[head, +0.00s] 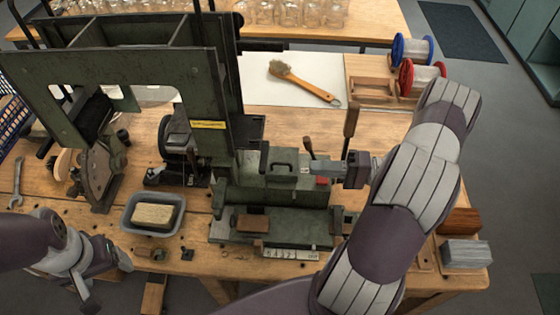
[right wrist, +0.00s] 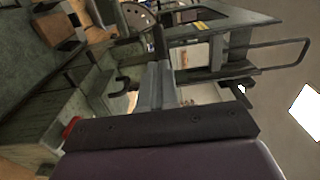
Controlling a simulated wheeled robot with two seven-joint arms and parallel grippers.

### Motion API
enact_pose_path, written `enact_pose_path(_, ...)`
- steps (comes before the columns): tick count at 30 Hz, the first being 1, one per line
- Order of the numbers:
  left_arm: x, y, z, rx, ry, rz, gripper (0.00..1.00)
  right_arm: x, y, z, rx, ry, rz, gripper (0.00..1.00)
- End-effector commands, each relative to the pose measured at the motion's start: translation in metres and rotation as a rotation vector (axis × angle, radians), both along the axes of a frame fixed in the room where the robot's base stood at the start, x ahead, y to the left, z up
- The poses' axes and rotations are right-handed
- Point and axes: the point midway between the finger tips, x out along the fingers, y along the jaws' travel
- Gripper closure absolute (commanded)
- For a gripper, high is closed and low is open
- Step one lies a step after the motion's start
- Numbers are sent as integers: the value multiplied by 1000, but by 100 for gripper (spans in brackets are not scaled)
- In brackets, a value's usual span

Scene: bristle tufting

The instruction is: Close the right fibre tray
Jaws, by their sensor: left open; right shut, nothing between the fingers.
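A green metal box with a black bar handle (head: 281,167) stands at the front right of the green tufting machine (head: 215,100); I take it for the right fibre tray, but how far open it is I cannot tell. My right gripper (head: 318,168) is shut and empty just to the right of this box, at about its height. In the right wrist view its fingers (right wrist: 158,78) point in among the machine's green parts, and a dark handle (right wrist: 127,77) shows beside them; contact is unclear. My left gripper (head: 108,280) is open and empty at the table's front left edge.
A red button (head: 322,181) sits below my right gripper. Upright levers (head: 351,118) stand close behind it. A grey tub with a block (head: 153,213) lies left of the machine. A brush (head: 305,82) lies on a white sheet, near red and blue spools (head: 412,50).

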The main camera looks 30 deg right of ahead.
Motion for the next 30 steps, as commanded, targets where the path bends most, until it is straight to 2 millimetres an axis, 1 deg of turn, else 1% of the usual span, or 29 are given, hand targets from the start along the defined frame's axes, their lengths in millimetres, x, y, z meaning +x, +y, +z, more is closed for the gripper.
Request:
enact_pose_path(1, 0, 0, 7, 0, 0, 0, 24, 6, 10, 4, 1, 0, 4, 100)
enact_pose_path(6, 0, 0, 16, 0, 0, 0, 24, 25, 41, 4, 1, 1, 4, 100)
enact_pose_path(12, 0, 0, 26, 0, 0, 0, 24, 41, 67, 3, -1, 1, 2, 100)
enact_pose_path(17, 0, 0, 27, 0, 0, 0, 24, 46, 76, 1, -2, -1, 0, 100)
enact_pose_path(27, 0, 0, 27, 0, 0, 0, 24, 47, 77, 1, -3, -1, -1, 100)
enact_pose_path(29, 0, 0, 29, 0, 0, 0, 24, 50, 81, 2, -1, 0, 0, 100)
enact_pose_path(30, 0, 0, 31, 0, 0, 0, 24, 53, 87, 2, -1, 0, 3, 100)
